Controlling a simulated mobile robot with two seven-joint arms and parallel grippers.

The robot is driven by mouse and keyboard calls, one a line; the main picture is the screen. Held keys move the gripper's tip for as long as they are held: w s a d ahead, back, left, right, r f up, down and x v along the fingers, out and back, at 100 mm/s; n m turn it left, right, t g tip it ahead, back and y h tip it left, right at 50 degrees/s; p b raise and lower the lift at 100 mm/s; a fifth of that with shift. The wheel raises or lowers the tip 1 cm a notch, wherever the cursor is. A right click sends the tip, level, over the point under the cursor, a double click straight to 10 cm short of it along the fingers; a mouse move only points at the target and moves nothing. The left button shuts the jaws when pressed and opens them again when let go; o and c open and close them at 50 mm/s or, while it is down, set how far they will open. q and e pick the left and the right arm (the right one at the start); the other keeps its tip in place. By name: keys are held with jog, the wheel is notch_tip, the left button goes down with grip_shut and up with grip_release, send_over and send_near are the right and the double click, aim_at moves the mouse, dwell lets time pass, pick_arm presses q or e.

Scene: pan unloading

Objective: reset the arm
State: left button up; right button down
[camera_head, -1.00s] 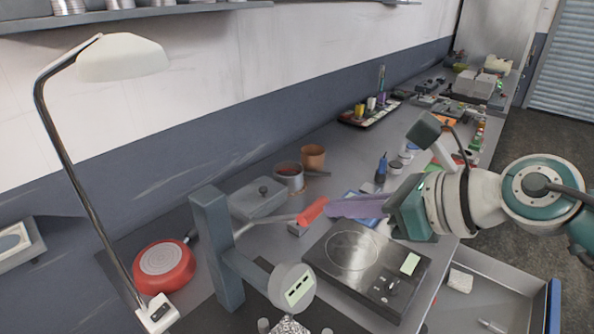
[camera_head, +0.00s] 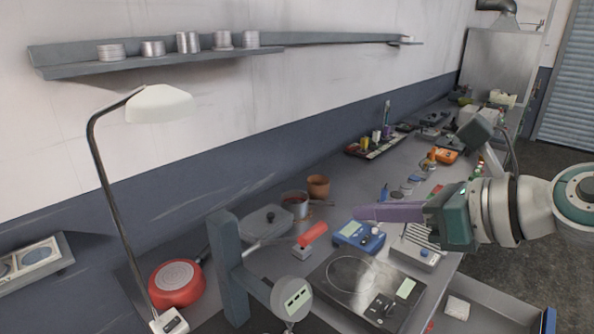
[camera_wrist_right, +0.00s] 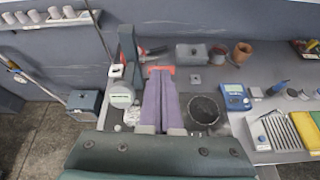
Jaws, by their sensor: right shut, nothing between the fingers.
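My right gripper (camera_head: 362,212) reaches in from the right in the head view, above the bench near the hot plate (camera_head: 340,290). Its purple fingers are shut together with nothing between them. In the right wrist view the two fingers (camera_wrist_right: 161,100) lie side by side, pointing toward the wall. A red pan (camera_head: 176,284) rests bottom up at the left of the bench, apart from the gripper. My left gripper does not show in either view.
A desk lamp (camera_head: 160,104) and a grey stand with a round gauge (camera_head: 291,298) rise at the left. Behind the hot plate are a blue meter (camera_head: 358,236), a copper cup (camera_head: 318,186) and a grey lidded box (camera_head: 264,222). A shelf with metal tins (camera_head: 188,42) hangs above.

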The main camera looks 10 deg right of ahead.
notch_tip(320, 180, up, 10)
jog(key=m+t+h, duration=0.3)
jog(key=m+t, duration=0.5)
jog(key=m, duration=0.8)
jog(key=s+d+f+m+g+h, duration=0.1)
jog(key=s+d+f+m+h, duration=0.2)
jog(key=m, duration=0.4)
jog(key=s+d+f+m+g+h, duration=0.1)
jog(key=s+d+m+h, duration=0.1)
jog(key=d+m+h, duration=0.3)
jog(key=s+a+f+m+g+y, duration=0.1)
jog(key=s+a+f+m+g, duration=0.1)
jog(key=s+f+m+g, duration=0.35)
jog(key=s+a+f+m+g+y, duration=0.1)
jog(key=s+f+m+g, duration=0.15)
jog(key=s, duration=0.55)
jog(key=s+a+f+m+g, duration=0.2)
jog(key=s+f+m+g, duration=0.15)
jog(key=s, duration=0.25)
notch_tip(320, 180, up, 22)
jog(key=s+a+m+g+y+p, duration=0.1)
jog(key=s+p, duration=0.1)
jog(key=p, duration=2)
jog(key=shift+s+r, duration=0.15)
jog(key=shift+s, duration=0.25)
